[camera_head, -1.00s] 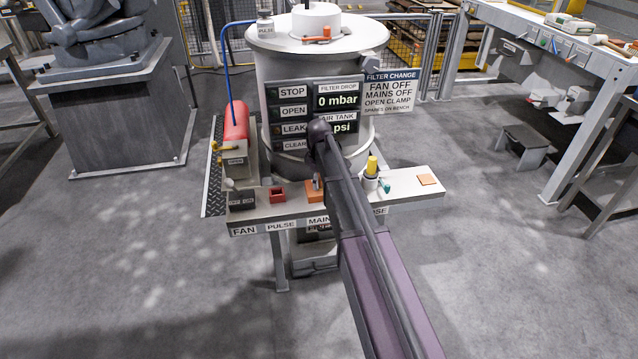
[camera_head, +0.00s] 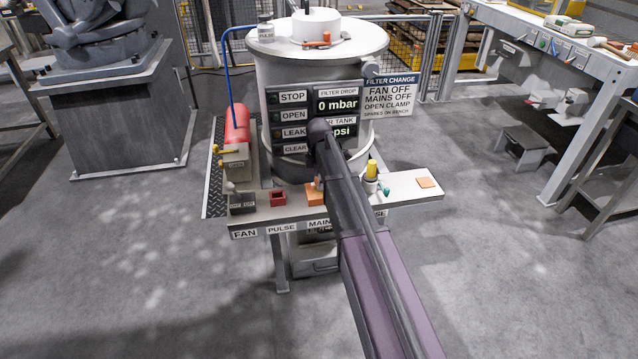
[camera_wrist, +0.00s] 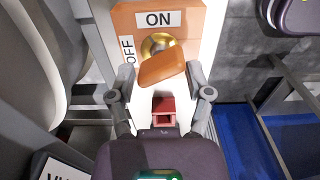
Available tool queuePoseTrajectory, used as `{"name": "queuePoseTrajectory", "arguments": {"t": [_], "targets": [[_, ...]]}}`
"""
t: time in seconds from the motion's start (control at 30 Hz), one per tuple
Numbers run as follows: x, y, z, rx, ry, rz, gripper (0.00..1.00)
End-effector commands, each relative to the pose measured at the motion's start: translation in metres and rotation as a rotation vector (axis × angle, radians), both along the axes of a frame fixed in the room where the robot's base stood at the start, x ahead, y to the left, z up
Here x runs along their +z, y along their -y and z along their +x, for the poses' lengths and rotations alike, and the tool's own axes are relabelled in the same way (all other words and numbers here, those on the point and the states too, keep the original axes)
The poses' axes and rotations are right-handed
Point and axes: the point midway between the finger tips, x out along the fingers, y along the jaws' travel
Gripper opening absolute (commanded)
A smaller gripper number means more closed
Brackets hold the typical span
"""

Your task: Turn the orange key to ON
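The orange switch box (camera_head: 315,198) is on the white bench shelf, partly hidden by my arm. In the wrist view the box (camera_wrist: 125,20) carries an ON label at the top and an OFF label at the left. The orange key (camera_wrist: 161,68) sits in a brass ring (camera_wrist: 156,44) on its face, its broad head slightly tilted, right end higher. My gripper (camera_wrist: 160,73) has its two fingertips on either side of the key head. A small gap shows at the left finger; contact at the right finger is unclear. In the head view my arm hides most of the gripper.
A red open square holder (camera_head: 277,198) is beside the box; it shows below the key in the wrist view (camera_wrist: 163,112). A cup with a yellow item (camera_head: 371,172) stands right of my arm. The status panel (camera_head: 292,97) rises behind.

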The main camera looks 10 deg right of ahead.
Motion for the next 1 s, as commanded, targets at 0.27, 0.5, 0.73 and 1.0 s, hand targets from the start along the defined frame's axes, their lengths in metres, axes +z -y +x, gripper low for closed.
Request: {"name": "queuePoseTrajectory", "arguments": {"t": [0.27,0.5,0.73,1.0], "targets": [[0.029,0.0,0.0,-0.002,0.0,0.0,0.65],[0.049,0.0,0.0,-0.002,0.0,0.001,0.65],[0.067,-0.001,0.0,-0.002,0.0,0.001,0.65],[0.081,-0.001,0.0,-0.002,0.0,0.001,0.65]]}}
